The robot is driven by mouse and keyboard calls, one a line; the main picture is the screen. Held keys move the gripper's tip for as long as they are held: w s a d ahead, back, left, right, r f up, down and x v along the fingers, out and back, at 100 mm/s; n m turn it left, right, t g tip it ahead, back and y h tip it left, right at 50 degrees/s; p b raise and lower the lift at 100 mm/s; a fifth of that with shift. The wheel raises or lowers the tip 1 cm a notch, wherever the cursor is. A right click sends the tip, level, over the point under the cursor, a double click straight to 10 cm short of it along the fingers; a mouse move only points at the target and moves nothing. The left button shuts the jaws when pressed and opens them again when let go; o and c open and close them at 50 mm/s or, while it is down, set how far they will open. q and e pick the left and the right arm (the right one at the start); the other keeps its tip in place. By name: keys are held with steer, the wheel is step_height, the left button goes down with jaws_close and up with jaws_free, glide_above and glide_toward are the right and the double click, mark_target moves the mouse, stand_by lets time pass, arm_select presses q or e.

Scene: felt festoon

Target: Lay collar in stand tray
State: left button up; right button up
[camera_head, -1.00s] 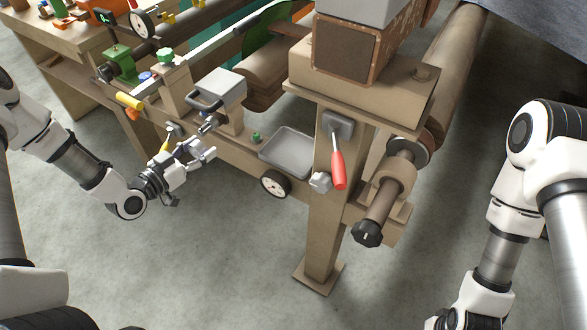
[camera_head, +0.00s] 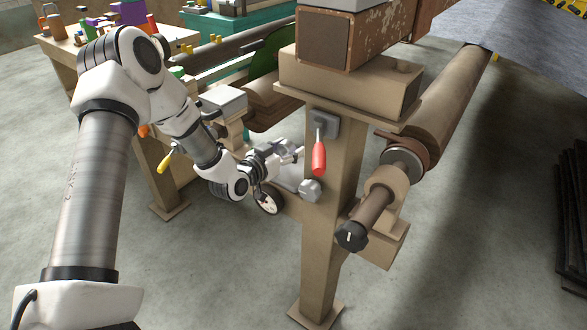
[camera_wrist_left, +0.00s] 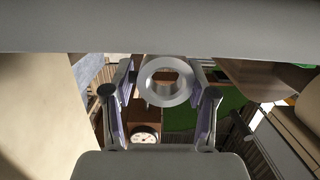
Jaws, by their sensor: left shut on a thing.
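My left gripper (camera_head: 293,152) reaches in from the left to just beside the stand's post, near the red-handled lever. In the left wrist view, the pale ring-shaped collar (camera_wrist_left: 168,102) sits between its two fingers, with its open face toward the camera. The gripper is shut on the collar. In the head view the collar is too small to make out. The grey stand tray (camera_head: 289,181) is under and behind the gripper, mostly hidden by it. I cannot tell whether the collar touches the tray. My right gripper is not in view.
A brown roller (camera_head: 445,105) runs at the right. Floor in front is clear.

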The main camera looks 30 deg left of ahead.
mark_target(288, 169)
arm_select(q)
step_height(288, 169, down, 4)
steer(key=shift+s+d+r+b, duration=0.1)
steer(key=shift+b, duration=0.4)
steer(key=o, duration=1.3)
steer(key=shift+c, duration=0.2)
